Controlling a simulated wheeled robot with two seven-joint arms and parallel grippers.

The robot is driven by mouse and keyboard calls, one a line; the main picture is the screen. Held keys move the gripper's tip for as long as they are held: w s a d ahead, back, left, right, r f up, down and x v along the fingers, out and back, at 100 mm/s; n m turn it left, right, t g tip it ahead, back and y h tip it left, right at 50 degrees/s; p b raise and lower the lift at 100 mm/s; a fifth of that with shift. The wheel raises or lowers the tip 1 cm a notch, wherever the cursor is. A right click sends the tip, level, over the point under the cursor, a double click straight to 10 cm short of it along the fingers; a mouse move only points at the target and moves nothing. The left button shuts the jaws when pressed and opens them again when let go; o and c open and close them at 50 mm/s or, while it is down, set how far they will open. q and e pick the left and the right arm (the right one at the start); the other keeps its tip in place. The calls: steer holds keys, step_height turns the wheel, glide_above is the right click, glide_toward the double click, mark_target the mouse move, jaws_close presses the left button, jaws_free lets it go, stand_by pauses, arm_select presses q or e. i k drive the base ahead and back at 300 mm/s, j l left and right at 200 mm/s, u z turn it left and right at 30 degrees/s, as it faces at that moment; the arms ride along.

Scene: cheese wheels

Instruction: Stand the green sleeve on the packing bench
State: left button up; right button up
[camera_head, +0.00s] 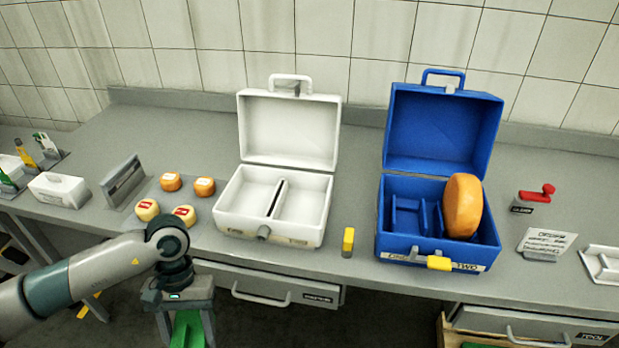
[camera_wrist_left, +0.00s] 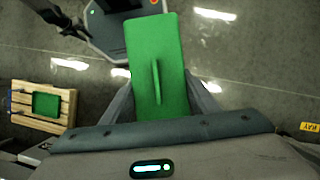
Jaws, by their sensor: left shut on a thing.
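My left gripper (camera_head: 187,328) hangs in front of the grey bench (camera_head: 352,180), below the level of its top. It is shut on the green sleeve (camera_head: 186,322), whose lower part runs out of the head view. In the left wrist view the green sleeve (camera_wrist_left: 172,40) is a long flat green piece with a thin raised ridge, between the two fingers of the left gripper (camera_wrist_left: 160,98). The floor lies beneath it. My right gripper is not seen.
An open white case (camera_head: 228,222) and an open blue case (camera_head: 388,240) holding an orange cheese wheel (camera_head: 463,206) stand on the bench. Several small cheeses (camera_head: 204,187) lie left. A wooden crate (camera_wrist_left: 18,92) with a green thing inside is on the floor.

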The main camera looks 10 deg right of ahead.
mark_target(98, 169)
steer(key=i+j+z, duration=0.3)
steer(key=j, duration=1.9)
steer(key=j+z, duration=0.3)
steer(key=j, duration=1.9)
